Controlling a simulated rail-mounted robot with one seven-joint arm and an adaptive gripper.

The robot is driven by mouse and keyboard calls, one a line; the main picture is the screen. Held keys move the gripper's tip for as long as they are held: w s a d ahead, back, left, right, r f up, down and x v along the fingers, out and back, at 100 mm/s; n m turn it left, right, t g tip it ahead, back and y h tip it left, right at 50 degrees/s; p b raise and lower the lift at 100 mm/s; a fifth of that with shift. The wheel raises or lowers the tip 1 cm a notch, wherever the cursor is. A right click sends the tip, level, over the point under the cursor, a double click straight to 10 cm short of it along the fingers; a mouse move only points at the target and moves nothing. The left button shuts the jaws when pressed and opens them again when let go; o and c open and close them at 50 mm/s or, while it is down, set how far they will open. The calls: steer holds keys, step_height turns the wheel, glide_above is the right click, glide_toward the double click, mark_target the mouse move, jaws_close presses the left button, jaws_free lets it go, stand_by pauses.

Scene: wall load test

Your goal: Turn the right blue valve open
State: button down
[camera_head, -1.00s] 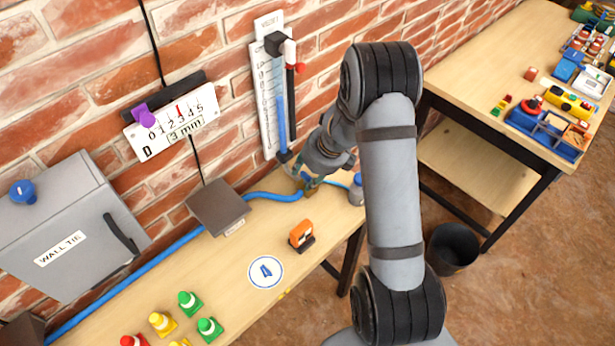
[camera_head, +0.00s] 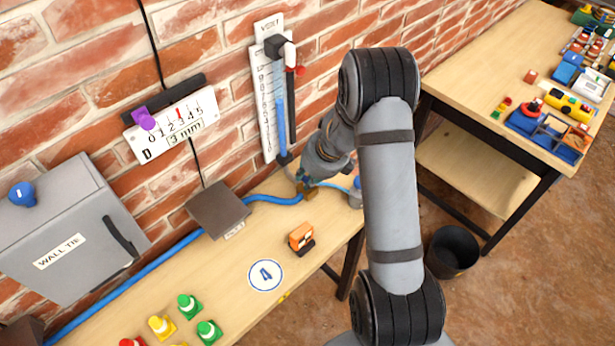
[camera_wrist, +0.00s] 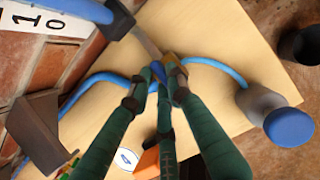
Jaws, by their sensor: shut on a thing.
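The right blue valve has a brass body (camera_wrist: 178,70), and a small blue handle (camera_wrist: 158,70) shows between my fingertips in the wrist view. It sits in the blue hose line on the wooden bench near the wall. My gripper (camera_wrist: 157,82) has green fingers and is shut on the blue handle. The fingers hide most of the handle, so its angle is hard to read. In the head view, my gripper (camera_head: 304,180) is at the brass fitting, largely hidden by my own wrist. Another blue knob (camera_head: 22,193) is on the grey WALL TIE box at left.
A blue-capped grey cylinder (camera_wrist: 278,118) stands right of the valve. An orange-black item (camera_head: 302,239) and several coloured cones (camera_head: 208,330) are on the bench. A brown box (camera_head: 219,209) covers part of the blue hose (camera_head: 272,199). A scale with tubes (camera_head: 270,100) hangs behind.

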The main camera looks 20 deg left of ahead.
stand_by(0.4)
steer(key=n+g+p, duration=0.1)
steer(key=n, duration=0.2)
steer(key=shift+w+d+r, duration=0.1)
steer(key=shift+d, duration=0.05)
steer(key=n+g+p, duration=0.1)
steer(key=n+g, duration=0.1)
steer(key=n, duration=0.3)
steer(key=shift+w+d, duration=0.1)
steer(key=n+g, duration=0.1)
steer(key=n, duration=0.1)
steer(key=n+g, duration=0.1)
steer(key=n, duration=0.2)
steer(key=shift+w+f+b, duration=0.2)
steer(key=shift+b, duration=0.2)
steer(key=shift+w+r+n+g+h+b, duration=0.15)
steer(key=shift+n+g+h, duration=0.25)
steer(key=shift+n, duration=0.8)
steer(key=shift+s+f+n+g+h+b, duration=0.1)
steer(key=shift+n+g+h+b, duration=0.25)
steer(key=shift+n, duration=0.85)
steer(key=c, duration=1.6)
jaws_free()
steer(key=shift+r, duration=0.1)
